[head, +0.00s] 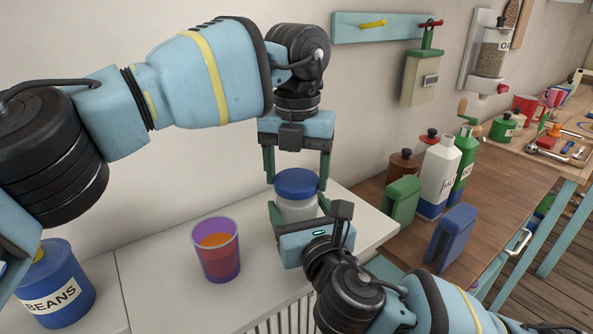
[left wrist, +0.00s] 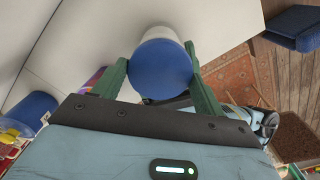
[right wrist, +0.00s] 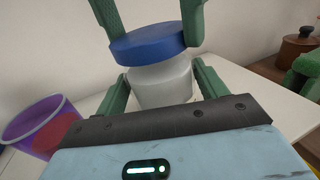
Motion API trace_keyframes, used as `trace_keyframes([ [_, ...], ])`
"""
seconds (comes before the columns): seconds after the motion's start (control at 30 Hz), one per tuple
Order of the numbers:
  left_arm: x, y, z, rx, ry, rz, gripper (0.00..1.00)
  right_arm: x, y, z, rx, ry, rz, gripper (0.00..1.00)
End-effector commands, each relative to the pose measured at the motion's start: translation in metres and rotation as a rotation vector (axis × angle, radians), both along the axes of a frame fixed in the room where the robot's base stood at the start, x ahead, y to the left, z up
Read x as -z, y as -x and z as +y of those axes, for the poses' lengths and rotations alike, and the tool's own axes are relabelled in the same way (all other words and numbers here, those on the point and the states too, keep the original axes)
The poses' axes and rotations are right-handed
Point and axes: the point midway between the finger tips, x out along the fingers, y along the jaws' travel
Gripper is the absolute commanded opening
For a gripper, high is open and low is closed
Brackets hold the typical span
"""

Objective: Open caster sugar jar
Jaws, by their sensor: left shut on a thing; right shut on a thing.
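The jar has a pale, whitish body (head: 296,211) and a round blue lid (head: 296,181), and stands upright near the right end of the white counter. No label shows on it. My left gripper (head: 297,184) comes down from above and is shut on the lid, its green fingers on either side; the lid also fills the space between them in the left wrist view (left wrist: 160,70). My right gripper (right wrist: 160,80) is shut around the jar body below the lid (right wrist: 148,43). In the right wrist view the lid looks slightly tilted and off-centre on the jar; I cannot tell whether it is loose.
A purple cup (head: 217,262) with orange contents stands left of the jar. A blue beans canister (head: 58,285) is at the far left.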

Motion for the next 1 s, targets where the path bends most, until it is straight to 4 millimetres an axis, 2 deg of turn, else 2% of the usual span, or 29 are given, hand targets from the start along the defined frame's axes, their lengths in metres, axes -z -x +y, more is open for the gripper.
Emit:
trace_keyframes([
  [0.27,-0.001,0.000,0.000,0.001,0.000,0.000,0.44,0.002,0.000,0.000,0.000,0.002,0.004,0.08],
  [1.0,-0.021,0.000,0.000,0.002,0.000,0.001,0.44,0.002,0.000,0.000,0.000,0.002,0.004,0.08],
])
